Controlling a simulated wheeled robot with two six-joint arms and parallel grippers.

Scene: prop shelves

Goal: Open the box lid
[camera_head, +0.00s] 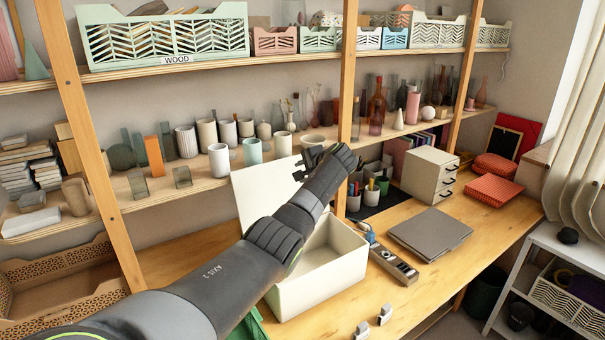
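The cream box (325,270) stands on the wooden desk, open at the top. Its lid (262,198) is raised, standing up at the box's back left. My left arm crosses in front of the box and hides part of its opening and of the lid. My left gripper (303,168) is by the lid's upper right edge; whether it touches the lid and how far its fingers are apart is unclear. Two small grey fingertips at the bottom edge look like my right gripper (374,322); they are apart with nothing between them, in front of the box.
Right of the box lie a grey device (393,263) and a closed grey laptop (430,233). A small drawer unit (429,175) and pen cups (369,192) stand behind. Wooden shelf posts (349,80) rise at the back. The desk's front right is clear.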

